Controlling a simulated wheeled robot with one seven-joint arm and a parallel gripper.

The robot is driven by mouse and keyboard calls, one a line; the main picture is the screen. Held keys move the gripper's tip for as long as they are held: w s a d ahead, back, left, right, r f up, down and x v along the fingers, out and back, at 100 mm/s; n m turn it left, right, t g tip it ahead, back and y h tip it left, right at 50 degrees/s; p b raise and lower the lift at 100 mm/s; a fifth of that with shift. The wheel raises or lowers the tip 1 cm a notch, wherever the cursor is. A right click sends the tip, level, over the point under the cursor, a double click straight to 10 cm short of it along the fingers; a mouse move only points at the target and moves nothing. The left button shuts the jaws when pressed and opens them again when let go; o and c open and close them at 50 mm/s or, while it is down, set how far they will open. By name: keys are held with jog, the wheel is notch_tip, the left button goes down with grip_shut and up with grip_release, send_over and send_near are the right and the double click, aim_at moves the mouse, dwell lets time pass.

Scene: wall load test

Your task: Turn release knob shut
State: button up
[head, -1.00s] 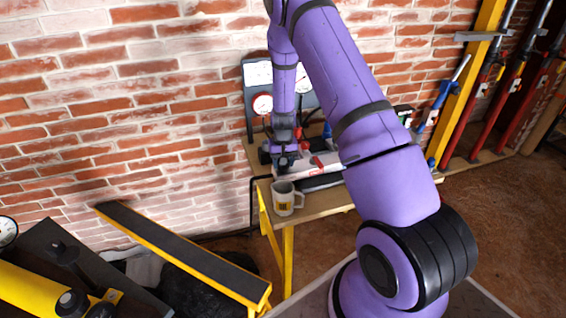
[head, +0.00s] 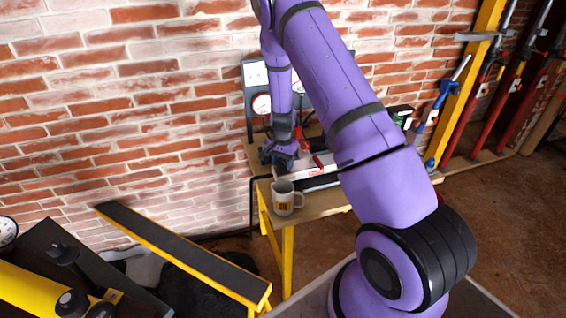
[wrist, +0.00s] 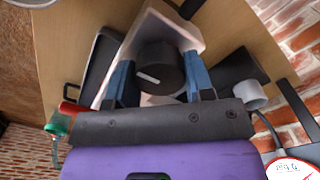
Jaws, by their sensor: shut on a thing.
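In the wrist view, the release knob (wrist: 158,68) is round and black with a white pointer line. It sits on a pale block-shaped body (wrist: 181,36) on the bench. My gripper (wrist: 160,82) has its two blue fingers on either side of the knob, shut on it. In the head view my gripper (head: 281,160) points down at the bench by the brick wall; the knob is hidden there by the gripper and wrist.
A white mug (head: 284,198) stands on the bench's front corner, close to the gripper. A gauge panel (head: 258,90) rises behind the arm. A black-topped yellow beam (head: 180,247) lies left of the bench. Red and blue clamps (head: 510,80) stand at the right.

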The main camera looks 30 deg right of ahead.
aim_at(283, 161)
dwell(0.4)
jog(key=o, duration=0.9)
jog(key=shift+o, duration=0.2)
jog(key=shift+r, duration=0.1)
notch_tip(283, 161, up, 11)
jog(key=shift+f, duration=0.2)
